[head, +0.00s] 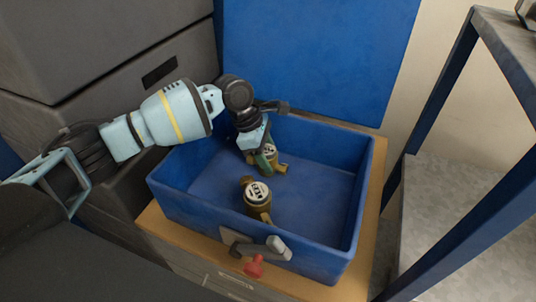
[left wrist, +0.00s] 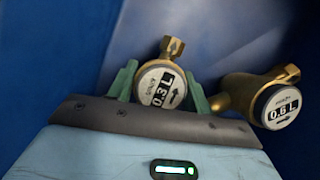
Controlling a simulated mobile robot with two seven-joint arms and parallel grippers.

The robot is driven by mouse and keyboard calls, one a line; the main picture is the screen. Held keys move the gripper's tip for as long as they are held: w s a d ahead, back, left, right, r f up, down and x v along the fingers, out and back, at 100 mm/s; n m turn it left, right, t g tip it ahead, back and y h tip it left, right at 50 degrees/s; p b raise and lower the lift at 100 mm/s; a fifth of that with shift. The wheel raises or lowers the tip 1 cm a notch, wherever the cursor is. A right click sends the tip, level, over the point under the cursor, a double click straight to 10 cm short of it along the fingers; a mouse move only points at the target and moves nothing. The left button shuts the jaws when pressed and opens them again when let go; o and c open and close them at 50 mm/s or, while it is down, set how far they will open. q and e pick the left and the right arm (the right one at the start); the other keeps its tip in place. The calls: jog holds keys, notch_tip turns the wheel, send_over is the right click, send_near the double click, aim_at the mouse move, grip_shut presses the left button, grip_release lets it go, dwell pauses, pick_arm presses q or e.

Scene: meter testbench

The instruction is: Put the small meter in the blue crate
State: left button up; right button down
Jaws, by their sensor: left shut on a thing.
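The small brass meter (left wrist: 161,88), its dial marked 0.3 L, is between the green fingers of my left gripper (left wrist: 160,92), which is shut on it. In the head view the small meter (head: 271,152) and my left gripper (head: 262,159) are inside the blue crate (head: 205,205), near its back left. The gripper partly hides the meter. I cannot tell whether the meter touches the crate floor. My right gripper is not in view.
A larger brass meter (head: 258,193), marked 0.6 L, stands in the crate in front of the small one; it also shows in the left wrist view (left wrist: 278,105). The crate's right half is clear. A metal shelf rack (head: 430,120) stands at right.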

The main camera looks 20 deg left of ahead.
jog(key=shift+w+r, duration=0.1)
pick_arm(q)
jog(key=o, duration=1.3)
jog(key=shift+f, duration=0.1)
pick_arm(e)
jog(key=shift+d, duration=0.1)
pick_arm(q)
jog(key=shift+p+v, duration=0.65)
jog(key=shift+v, duration=5.5)
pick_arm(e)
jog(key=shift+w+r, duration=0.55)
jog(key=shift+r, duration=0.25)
pick_arm(q)
jog(key=shift+d, duration=0.1)
